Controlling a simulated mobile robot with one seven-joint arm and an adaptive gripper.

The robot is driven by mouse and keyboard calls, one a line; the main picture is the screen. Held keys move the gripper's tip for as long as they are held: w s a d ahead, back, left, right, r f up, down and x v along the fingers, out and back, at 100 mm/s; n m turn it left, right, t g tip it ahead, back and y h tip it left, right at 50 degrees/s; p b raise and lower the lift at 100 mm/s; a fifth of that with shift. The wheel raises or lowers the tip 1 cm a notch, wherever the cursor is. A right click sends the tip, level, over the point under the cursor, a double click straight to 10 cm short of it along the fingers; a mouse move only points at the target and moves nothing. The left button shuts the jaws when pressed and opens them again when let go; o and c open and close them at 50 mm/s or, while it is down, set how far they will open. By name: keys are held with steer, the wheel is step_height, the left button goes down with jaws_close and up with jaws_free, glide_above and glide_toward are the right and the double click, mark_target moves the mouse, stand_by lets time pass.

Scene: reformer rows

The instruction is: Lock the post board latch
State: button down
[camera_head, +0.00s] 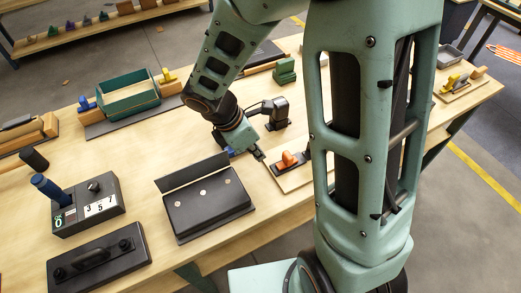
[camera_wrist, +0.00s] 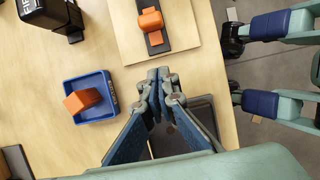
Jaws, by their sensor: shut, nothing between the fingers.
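A pale wooden board (camera_head: 283,182) lies on the workbench, partly hidden behind my arm. It carries an orange latch-like piece (camera_head: 290,158). In the wrist view the board (camera_wrist: 186,44) shows at the top, with the orange piece (camera_wrist: 150,20) across a dark strip (camera_wrist: 157,46). I cannot tell from its shape whether it is locked. My gripper (camera_head: 261,156) is shut and empty, just left of the board. In the wrist view its fingertips (camera_wrist: 160,74) are together, below the board's lower edge and apart from the orange piece.
A blue tray (camera_wrist: 111,95) with an orange block (camera_wrist: 82,101) sits left of my gripper. A black device (camera_head: 275,112) stands behind. A dark hinged-looking case (camera_head: 208,205) lies in front on the left. Another board with a yellow piece (camera_head: 453,84) is at the far right.

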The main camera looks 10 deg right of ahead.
mark_target(296, 158)
steer(key=b+x, duration=0.1)
steer(key=x, duration=0.6)
steer(key=shift+d+f, duration=0.15)
steer(key=shift+w+d+r+p, duration=0.1)
steer(key=shift+w+d+p, duration=0.1)
steer(key=shift+d, duration=0.4)
steer(key=shift+w+d+r+p, duration=0.15)
steer(key=shift+w+d+p, duration=0.1)
steer(key=shift+d, duration=0.35)
steer(key=shift+w+d, duration=0.15)
steer(key=shift+d, duration=0.4)
steer(key=d, duration=0.2)
steer(key=w+d, duration=0.1)
steer(key=d, duration=0.1)
steer(key=shift+w+d, duration=0.2)
